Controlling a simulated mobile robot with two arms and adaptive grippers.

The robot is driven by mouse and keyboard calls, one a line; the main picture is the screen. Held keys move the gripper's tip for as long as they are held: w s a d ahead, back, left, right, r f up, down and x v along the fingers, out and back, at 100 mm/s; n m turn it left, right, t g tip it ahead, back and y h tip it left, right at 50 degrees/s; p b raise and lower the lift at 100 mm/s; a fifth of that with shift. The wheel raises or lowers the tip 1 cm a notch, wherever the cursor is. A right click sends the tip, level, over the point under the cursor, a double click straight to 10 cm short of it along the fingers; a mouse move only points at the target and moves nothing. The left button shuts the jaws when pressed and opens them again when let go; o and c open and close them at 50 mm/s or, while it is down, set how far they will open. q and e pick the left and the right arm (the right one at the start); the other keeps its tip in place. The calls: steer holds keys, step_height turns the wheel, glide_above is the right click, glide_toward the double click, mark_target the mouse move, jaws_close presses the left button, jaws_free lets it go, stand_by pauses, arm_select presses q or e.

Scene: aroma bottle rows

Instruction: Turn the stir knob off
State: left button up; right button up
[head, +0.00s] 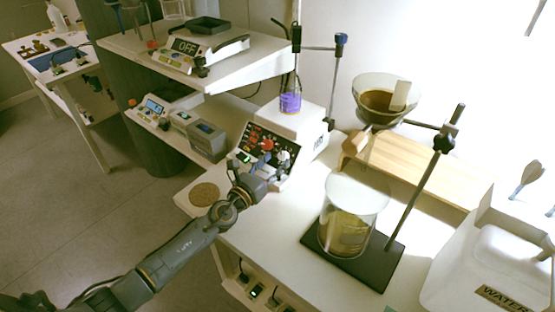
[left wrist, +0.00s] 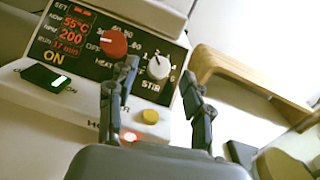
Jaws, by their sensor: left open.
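The stir knob (left wrist: 158,67) is a white dial on the dark sloped panel of the hot plate stirrer (head: 315,125), with "STIR" printed below it. In the left wrist view it lies between my two fingers, ahead of their tips. A red heat knob (left wrist: 113,43) sits to its left. The display (left wrist: 72,32) reads 55°C and 200, with "ON" lit below. My left gripper (head: 268,165) is open at the panel, with its fingers (left wrist: 160,88) on either side of the stir knob. I cannot tell whether they touch it. My right gripper is not in view.
A purple vial (head: 290,102) stands on top of the stirrer. A green-lit switch (left wrist: 48,78) and a yellow button (left wrist: 150,116) are on its front. A wooden stand (head: 425,155), a large beaker (head: 350,215) and a water container (head: 495,265) stand to the right. A round cork mat (head: 204,194) lies left.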

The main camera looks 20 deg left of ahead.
mark_target(283, 156)
arm_select(q)
steer(key=shift+x, duration=1.05)
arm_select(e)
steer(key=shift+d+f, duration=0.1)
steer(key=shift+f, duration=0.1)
